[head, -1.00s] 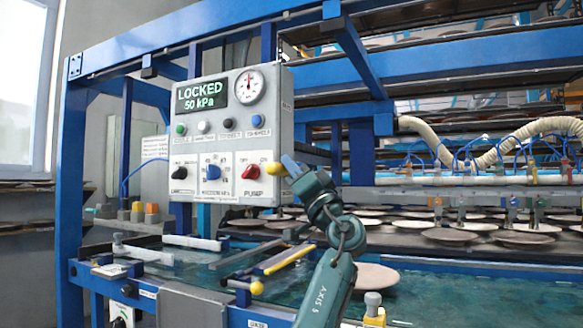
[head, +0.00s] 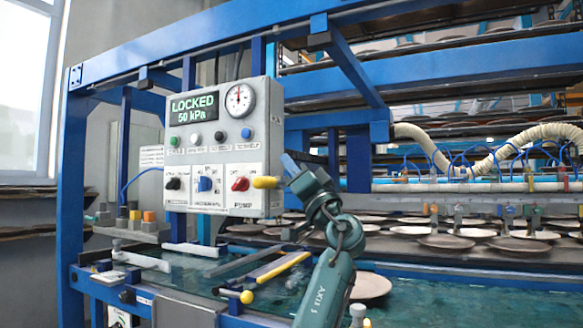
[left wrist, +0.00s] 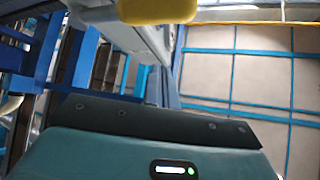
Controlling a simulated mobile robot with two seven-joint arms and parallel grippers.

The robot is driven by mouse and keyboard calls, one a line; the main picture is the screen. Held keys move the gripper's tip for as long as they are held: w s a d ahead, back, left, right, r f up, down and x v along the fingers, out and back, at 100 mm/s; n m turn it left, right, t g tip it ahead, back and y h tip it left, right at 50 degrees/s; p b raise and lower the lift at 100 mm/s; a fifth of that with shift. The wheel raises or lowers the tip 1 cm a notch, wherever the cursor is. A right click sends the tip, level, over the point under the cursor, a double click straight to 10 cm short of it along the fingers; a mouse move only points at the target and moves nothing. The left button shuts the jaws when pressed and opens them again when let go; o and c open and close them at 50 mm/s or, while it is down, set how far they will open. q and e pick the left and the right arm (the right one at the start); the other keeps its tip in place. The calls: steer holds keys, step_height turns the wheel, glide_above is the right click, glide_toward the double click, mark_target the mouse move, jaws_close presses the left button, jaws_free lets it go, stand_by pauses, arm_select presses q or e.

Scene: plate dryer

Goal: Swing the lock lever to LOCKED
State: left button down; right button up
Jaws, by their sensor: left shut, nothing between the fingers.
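The control box (head: 215,150) stands on the blue frame, and its display (head: 194,108) reads LOCKED, 50 kPa. A yellow-ended lever (head: 265,182), apparently the lock lever, sticks out at the box's lower right edge. A yellow end also shows at the top of the left wrist view (left wrist: 157,10). My left gripper (head: 290,163) is shut and empty, just right of and slightly above the yellow end, with a small gap in the picture. Most of the lever's arm is hidden. My right gripper is not in view.
The box's face carries a gauge (head: 240,99), a black knob (head: 173,184), a blue knob (head: 205,184) and a red knob (head: 240,184). A yellow-handled bar (head: 283,267) lies below, over green water. Plates (head: 445,241) fill the racks at right.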

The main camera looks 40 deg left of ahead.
arm_select(q)
steer(key=w+d+f, duration=0.1)
steer(key=d+f, duration=0.4)
steer(key=f, duration=0.1)
steer(key=shift+w+d+f, duration=0.15)
steer(key=shift+w+f, duration=0.15)
steer(key=shift+w, duration=0.05)
